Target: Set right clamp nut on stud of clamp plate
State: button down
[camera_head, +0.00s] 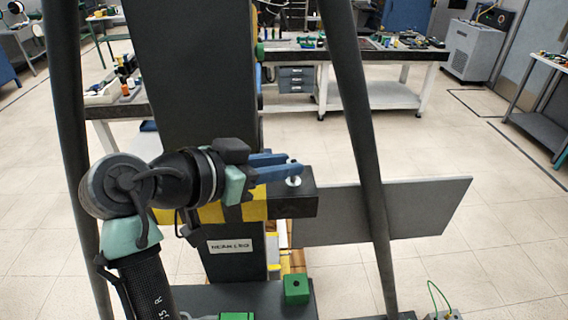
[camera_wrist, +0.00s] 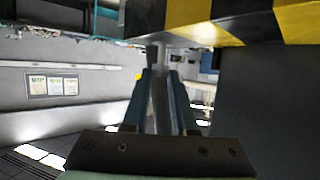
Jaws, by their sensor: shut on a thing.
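My gripper (camera_head: 292,164) reaches in from the left with its two blue fingers shut on the clamp nut (camera_head: 294,181), a pale metal piece with a round flange below the fingers. The nut is over the dark clamp plate (camera_head: 306,201) at the end of the striped beam, with its flange at or just above the top face. In the wrist view the nut (camera_wrist: 160,58) shows as a grey upright piece between the fingertips (camera_wrist: 161,75), close to the striped beam (camera_wrist: 235,25). The stud cannot be made out, and I cannot tell whether the nut is around it.
A dark column (camera_head: 232,251) labelled "NEAR LEG" stands below the gripper. A slanted dark post (camera_head: 362,130) rises just right of the plate. A green block (camera_head: 297,289) sits lower down. Benches (camera_head: 390,95) stand far back.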

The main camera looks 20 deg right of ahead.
jog(key=shift+w+f+m+g, duration=0.1)
jog(key=shift+f+m+g, duration=0.05)
jog(key=shift+m+g, duration=0.25)
jog(key=c, duration=0.6)
grip_release()
jog(key=shift+a, duration=0.1)
